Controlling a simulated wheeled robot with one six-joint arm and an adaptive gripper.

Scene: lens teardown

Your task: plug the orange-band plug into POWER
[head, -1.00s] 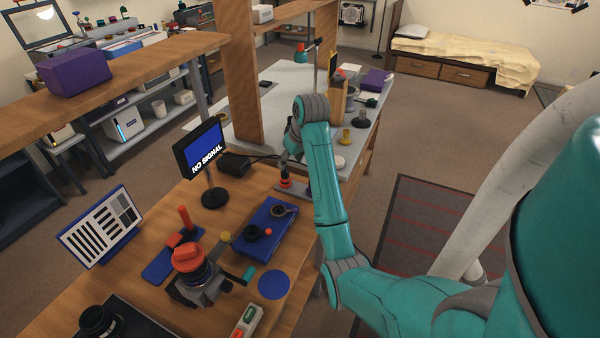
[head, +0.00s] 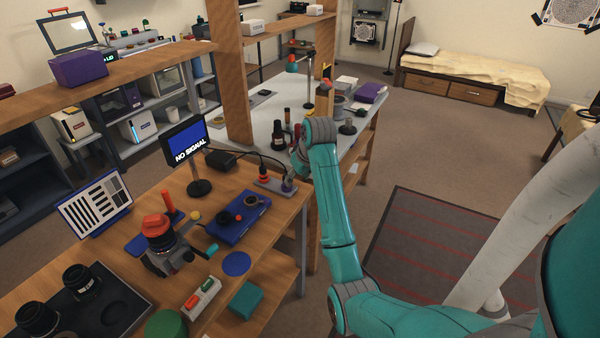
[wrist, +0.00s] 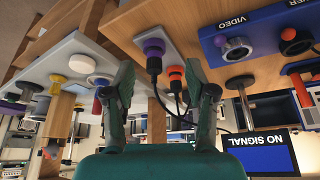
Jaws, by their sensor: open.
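The orange-band plug (head: 263,175) stands in a small grey holder (head: 273,184) near the wooden bench's far right end, with a black cable. The purple-band plug (head: 288,185) stands beside it. In the wrist view, seen upside down, the orange-band plug (wrist: 176,80) and purple-band plug (wrist: 154,58) show between the fingers of my gripper (wrist: 160,78). My gripper is open and empty; whether it touches a plug cannot be told. The blue unit (head: 240,220) lies nearer on the bench. In the wrist view this blue unit (wrist: 252,28) shows "VIDEO" and a cut-off label ending "ER".
A "NO SIGNAL" monitor (head: 186,140) and a black box (head: 220,158) stand left of the holder. A wooden post (head: 232,75) rises behind. A camera body (head: 163,250) and striped chart (head: 95,203) stand nearer. A grey table (head: 268,110) with bottles lies beyond.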

